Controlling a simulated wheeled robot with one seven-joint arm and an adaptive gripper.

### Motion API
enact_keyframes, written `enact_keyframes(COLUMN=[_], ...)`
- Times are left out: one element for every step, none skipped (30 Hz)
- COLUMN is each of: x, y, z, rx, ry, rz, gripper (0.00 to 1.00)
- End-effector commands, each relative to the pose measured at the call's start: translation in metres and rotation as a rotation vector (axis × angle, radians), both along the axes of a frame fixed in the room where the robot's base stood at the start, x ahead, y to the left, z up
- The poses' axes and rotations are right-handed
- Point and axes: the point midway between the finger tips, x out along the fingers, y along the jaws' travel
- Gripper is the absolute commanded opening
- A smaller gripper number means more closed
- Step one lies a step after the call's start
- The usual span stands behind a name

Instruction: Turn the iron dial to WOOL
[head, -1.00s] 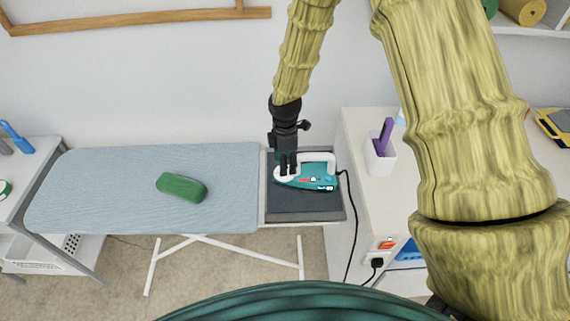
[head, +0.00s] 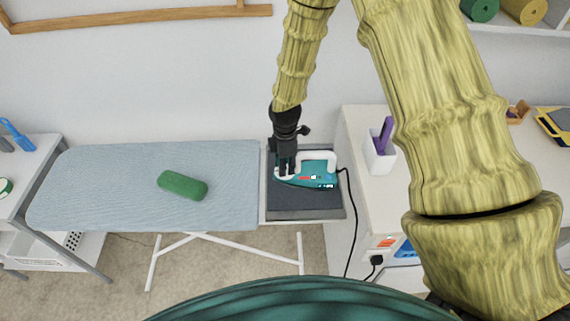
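The iron (head: 318,179) is teal with a white handle and lies on a dark grey rest (head: 305,205) at the right end of the ironing board. Small red, white and blue marks show on its side; the dial and its lettering are too small to read. My gripper (head: 286,173) is black and points down at the left end of the iron, over or touching its white part. Its two fingers look slightly apart, with a narrow gap. Whether anything is between them cannot be told.
A pale blue ironing board (head: 100,190) carries a green rounded object (head: 182,185). A black cord (head: 355,215) runs from the iron to a socket (head: 376,260). A white table (head: 365,120) on the right holds a white cup (head: 379,155) with a purple item.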

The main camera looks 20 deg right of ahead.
Motion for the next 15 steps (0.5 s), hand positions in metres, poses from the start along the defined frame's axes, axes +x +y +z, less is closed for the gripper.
enact_keyframes(x=[0.0001, 0.0002, 0.0002, 0.0002, 0.0003, 0.0003, 0.0004, 0.0005, 0.0006, 0.0007, 0.0007, 0.0008, 0.0009, 0.001, 0.001], y=[0.0001, 0.0001, 0.0001, 0.0001, 0.0001, 0.0001, 0.0001, 0.0002, 0.0002, 0.0002, 0.0003, 0.0003, 0.0002, 0.0003, 0.0003], z=[0.0, 0.0, -0.0001, -0.0003, -0.0004, -0.0007, -0.0008, -0.001, -0.0011, -0.0011, -0.001, -0.0008, -0.0007, -0.0006, -0.0005], rx=[0.0, 0.0, 0.0, 0.0, 0.0, 0.0, 0.0, 0.0, 0.0, 0.0, 0.0, 0.0, 0.0, 0.0, 0.0], ry=[0.0, 0.0, 0.0, 0.0, -0.001, -0.001, -0.001, -0.001, -0.001, -0.001, -0.002, -0.002, -0.002, -0.002, -0.002], rz=[0.0, -0.001, -0.005, -0.012, -0.024, -0.044, -0.064, -0.087, -0.122, -0.151, -0.179, -0.217, -0.244, -0.27, -0.303], gripper=[0.04, 0.04, 0.04, 0.04, 0.04, 0.04, 0.04, 0.04, 0.04, 0.04, 0.04, 0.04, 0.04, 0.04, 0.04])
